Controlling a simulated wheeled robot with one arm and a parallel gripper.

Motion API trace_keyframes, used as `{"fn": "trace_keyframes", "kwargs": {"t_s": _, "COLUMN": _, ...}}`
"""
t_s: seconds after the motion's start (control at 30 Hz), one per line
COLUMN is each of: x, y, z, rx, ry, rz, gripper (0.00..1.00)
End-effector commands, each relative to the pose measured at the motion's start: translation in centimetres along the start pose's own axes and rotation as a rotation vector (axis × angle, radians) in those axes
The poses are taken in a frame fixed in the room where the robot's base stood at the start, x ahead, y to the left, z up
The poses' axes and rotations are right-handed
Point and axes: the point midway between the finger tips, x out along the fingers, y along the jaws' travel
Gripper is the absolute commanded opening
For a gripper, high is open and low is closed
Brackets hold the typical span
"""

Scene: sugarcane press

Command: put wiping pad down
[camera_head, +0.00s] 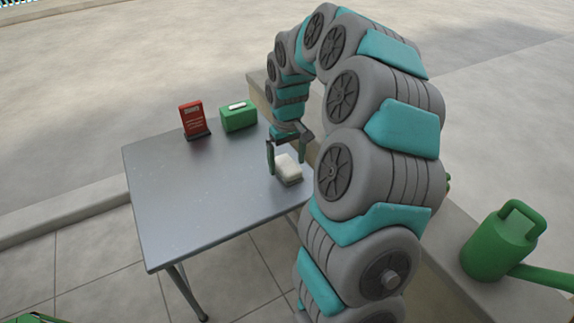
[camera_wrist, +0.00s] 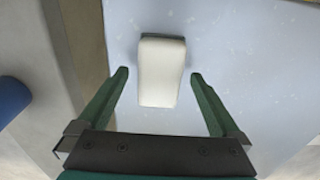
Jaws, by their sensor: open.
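The wiping pad (camera_head: 288,169) is a small off-white block lying on the grey metal table (camera_head: 180,200) near its right edge. My gripper (camera_head: 286,156) is above the table, close over the pad, pointing down. In the wrist view, the pad (camera_wrist: 161,72) lies flat on the pale tabletop (camera_wrist: 240,60). My gripper's two green fingers (camera_wrist: 160,82) are spread wide, one on each side of the pad, with a gap on both sides. The gripper is open and holds nothing. The exact height of the fingertips above the table is hard to tell.
A red sign (camera_head: 194,120) on a dark base and a green box (camera_head: 238,116) stand at the table's back edge. A low ledge (camera_head: 440,250) runs along the right, with a green watering can (camera_head: 500,245) on it. The table's left and middle are clear.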

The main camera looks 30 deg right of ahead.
Motion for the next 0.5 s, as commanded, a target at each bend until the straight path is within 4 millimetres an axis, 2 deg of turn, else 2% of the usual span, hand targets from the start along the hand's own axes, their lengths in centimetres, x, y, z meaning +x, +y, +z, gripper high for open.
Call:
{"fn": "trace_keyframes", "kwargs": {"t_s": 0.3, "x": -6.7, "y": 0.0, "z": -0.1, "rx": 0.0, "ry": 0.005, "rz": 0.001, "gripper": 1.0}}
{"fn": "trace_keyframes", "kwargs": {"t_s": 0.5, "x": -9.4, "y": 0.1, "z": 0.0, "rx": 0.001, "ry": 0.002, "rz": 0.001, "gripper": 1.0}}
